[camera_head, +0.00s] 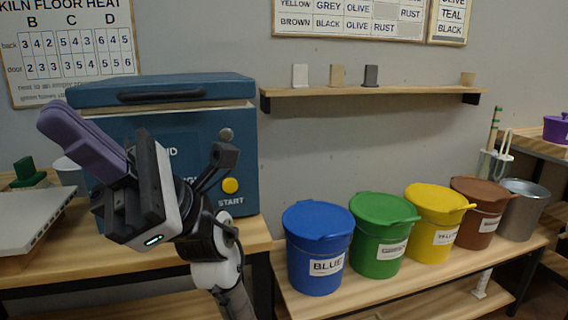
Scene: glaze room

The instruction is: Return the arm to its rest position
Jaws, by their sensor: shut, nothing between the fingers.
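My gripper (58,122) is raised at the left of the view, in front of the blue kiln-like box (240,150). Its long purple fingers point up and to the left, lie together and hold nothing. My arm rises from the lower edge, bent at the wrist, and hides part of the box's front. The gripper looks clear of the bench and the box, though the exact gap cannot be told.
A wooden bench (50,262) stands below my arm, with a grey slab (30,222) at left. Lidded blue (318,250), green (381,235), yellow (432,225) and brown (474,215) buckets and a metal bucket (522,210) line a low bench. A wall shelf (380,91) holds small tiles.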

